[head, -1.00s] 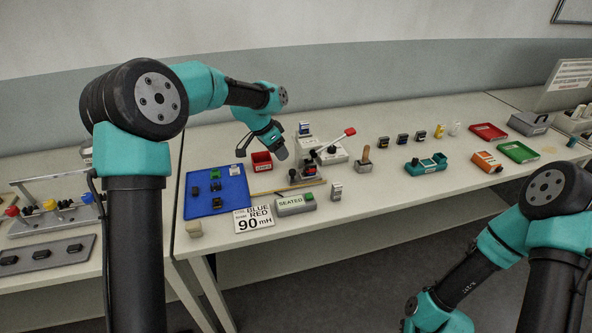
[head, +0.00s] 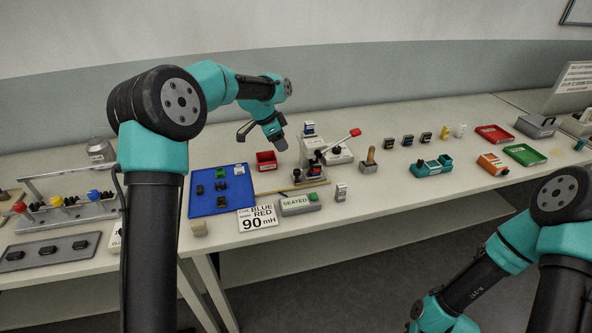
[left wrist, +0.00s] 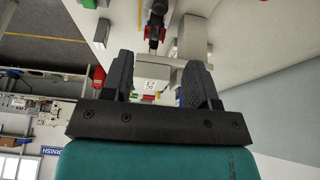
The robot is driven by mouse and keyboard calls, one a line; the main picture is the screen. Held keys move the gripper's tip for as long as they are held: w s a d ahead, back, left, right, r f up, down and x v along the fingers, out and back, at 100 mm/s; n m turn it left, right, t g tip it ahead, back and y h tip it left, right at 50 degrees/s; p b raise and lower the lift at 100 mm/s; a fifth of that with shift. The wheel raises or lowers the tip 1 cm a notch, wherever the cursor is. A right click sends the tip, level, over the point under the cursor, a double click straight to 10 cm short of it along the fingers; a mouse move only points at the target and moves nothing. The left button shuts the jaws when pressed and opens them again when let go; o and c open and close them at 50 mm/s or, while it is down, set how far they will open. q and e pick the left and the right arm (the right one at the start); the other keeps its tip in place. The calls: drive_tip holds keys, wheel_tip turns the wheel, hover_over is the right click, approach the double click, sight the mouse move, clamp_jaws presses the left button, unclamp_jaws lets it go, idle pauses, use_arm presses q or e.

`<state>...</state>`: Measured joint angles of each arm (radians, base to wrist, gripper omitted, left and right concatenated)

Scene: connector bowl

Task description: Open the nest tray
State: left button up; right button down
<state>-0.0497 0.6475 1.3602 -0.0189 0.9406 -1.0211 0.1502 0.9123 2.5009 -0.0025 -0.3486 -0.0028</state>
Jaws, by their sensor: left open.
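The bench fixture (head: 313,165) is a light grey press with a red-knobbed lever (head: 353,133), standing mid-table. A small red and blue part (head: 315,171) shows low at its front, where I take the nest tray to be; the tray's own outline is too small to tell. My left gripper (head: 262,135) hangs above the table, left of the fixture and behind the red bin. In the left wrist view its two dark fingers (left wrist: 158,70) are apart, with a grey bar-like part (left wrist: 186,50) showing beyond them, apparently untouched. My right gripper is out of view.
A red bin (head: 266,160) stands close below my left gripper. A blue mat (head: 209,207) with several small connectors lies at left. A "SEATED" box (head: 297,205) and a "90 mH" card (head: 258,219) lie in front. Several small parts and trays fill the right side.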

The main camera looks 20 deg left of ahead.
sight(297, 170)
use_arm(q)
drive_tip(key=x, duration=1.4)
drive_tip(key=shift+f, duration=0.25)
clamp_jaws()
